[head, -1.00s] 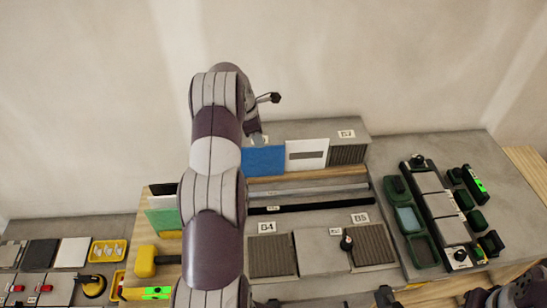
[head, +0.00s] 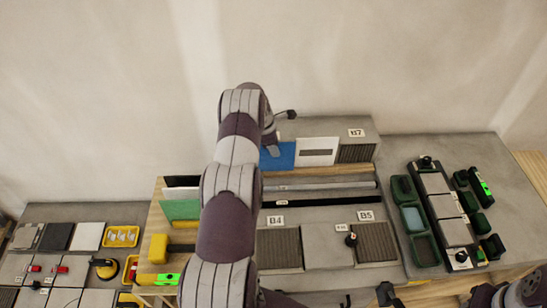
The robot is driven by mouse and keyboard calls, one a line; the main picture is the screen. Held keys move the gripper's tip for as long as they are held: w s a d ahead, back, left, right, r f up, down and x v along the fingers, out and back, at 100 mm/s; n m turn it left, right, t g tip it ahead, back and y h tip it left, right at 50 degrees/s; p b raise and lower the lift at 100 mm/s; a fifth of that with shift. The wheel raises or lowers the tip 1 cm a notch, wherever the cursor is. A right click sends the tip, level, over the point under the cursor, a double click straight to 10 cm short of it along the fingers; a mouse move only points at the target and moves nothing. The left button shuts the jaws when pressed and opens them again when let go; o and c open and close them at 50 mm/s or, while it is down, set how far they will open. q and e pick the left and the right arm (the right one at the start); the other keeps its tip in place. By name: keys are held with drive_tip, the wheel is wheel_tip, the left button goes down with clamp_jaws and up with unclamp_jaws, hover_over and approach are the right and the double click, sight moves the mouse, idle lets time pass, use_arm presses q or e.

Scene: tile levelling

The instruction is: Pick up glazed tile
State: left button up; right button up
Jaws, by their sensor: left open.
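A blue tile (head: 284,156) stands upright at the back of the bench, partly hidden by my left arm. A white panel with a grey bar (head: 317,151) and a dark ribbed tile (head: 356,153) stand to its right. A green panel (head: 181,210) leans at the left, with white and black panels behind it. I cannot tell for sure which is the glazed tile. My left gripper (head: 272,149) is open, over or in front of the blue tile's left part; its fingers are mostly hidden. Dark parts at the bottom right edge may be my right arm; its jaws are unclear.
Grey rails (head: 325,185) run in front of the standing tiles. Ribbed pads labelled B4 (head: 279,248) and B5 (head: 376,243) lie nearer. A black rack with grey tiles (head: 437,184) and green trays (head: 412,218) stand at right. A yellow tray (head: 121,236) is at left.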

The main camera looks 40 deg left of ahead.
use_arm(q)
drive_tip(key=shift+f, duration=0.1)
clamp_jaws()
